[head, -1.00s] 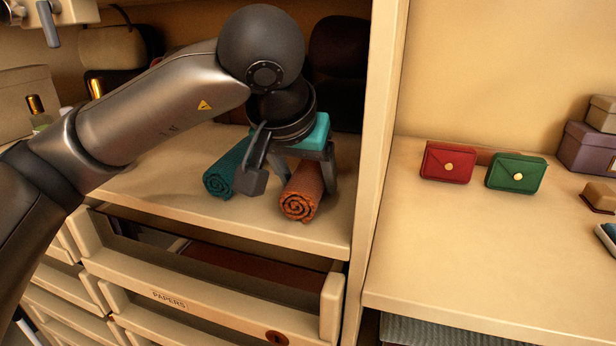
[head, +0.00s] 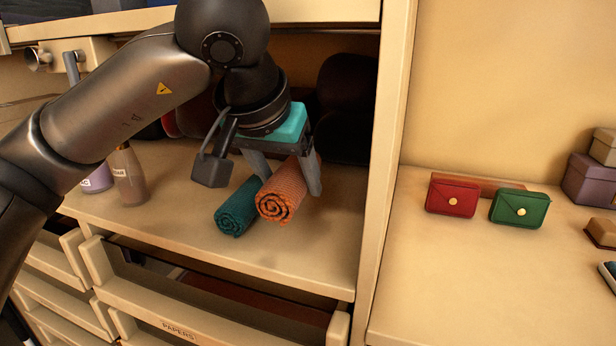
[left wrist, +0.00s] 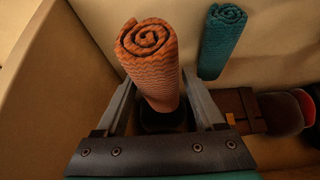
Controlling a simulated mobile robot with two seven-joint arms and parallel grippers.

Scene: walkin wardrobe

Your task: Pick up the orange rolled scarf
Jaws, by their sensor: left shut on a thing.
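The orange rolled scarf (head: 283,193) is between the fingers of my left gripper (head: 288,181), which is shut on it. In the head view it is above the shelf, its spiral end facing me. In the left wrist view the orange scarf (left wrist: 152,62) lies between both fingers, its rolled end pointing away from the gripper. A teal rolled scarf (head: 237,208) lies on the shelf just left of the orange one. It also shows in the left wrist view (left wrist: 222,42), apart from the fingers. My right gripper is not in view.
An open drawer labelled papers (head: 200,318) juts out below the shelf (head: 300,245). An upright divider (head: 388,150) stands to the right. Bottles (head: 127,175) stand at the left. Red (head: 452,196) and green (head: 519,208) purses sit beyond the divider.

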